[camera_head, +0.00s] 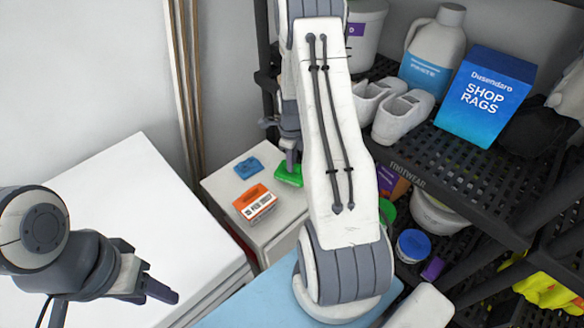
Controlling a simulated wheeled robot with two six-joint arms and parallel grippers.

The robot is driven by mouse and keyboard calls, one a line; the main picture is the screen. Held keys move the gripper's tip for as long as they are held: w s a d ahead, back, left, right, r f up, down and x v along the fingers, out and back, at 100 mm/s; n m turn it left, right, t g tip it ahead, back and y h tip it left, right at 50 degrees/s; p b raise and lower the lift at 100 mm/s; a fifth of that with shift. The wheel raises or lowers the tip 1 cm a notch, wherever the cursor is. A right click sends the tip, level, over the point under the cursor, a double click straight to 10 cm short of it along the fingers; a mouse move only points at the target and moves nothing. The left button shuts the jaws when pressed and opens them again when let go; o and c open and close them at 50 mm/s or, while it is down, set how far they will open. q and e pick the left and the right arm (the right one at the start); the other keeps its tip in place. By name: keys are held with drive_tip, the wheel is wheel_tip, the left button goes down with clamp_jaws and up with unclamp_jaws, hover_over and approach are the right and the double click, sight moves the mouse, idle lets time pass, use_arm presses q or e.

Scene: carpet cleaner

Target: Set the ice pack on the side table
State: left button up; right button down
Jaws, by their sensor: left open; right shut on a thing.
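The white side table (283,213) stands at the middle, against the wall. A small blue packet (248,167) and an orange-and-white box (255,202) lie on its top. My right gripper (290,163) points down at the table's back right and is shut on a flat green item (288,175). The green item is at or just above the tabletop; I cannot tell if it touches. Which item is the ice pack is not clear from its look. My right arm hides part of the table's right side. My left gripper (160,290) is open and empty at lower left.
A large white surface (110,210) lies left of the side table. A black shelf (440,165) at right holds a blue shop rags box (487,95), a jug (435,45) and white shoes (402,115). Wooden poles (184,80) lean behind the table.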

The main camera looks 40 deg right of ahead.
wheel_tip(320, 180, down, 3)
drive_tip(key=shift+f+p, duration=0.1)
drive_tip(key=shift+p, duration=0.2)
drive_tip(key=shift+f, duration=0.15)
drive_tip(key=c, duration=0.9)
unclamp_jaws()
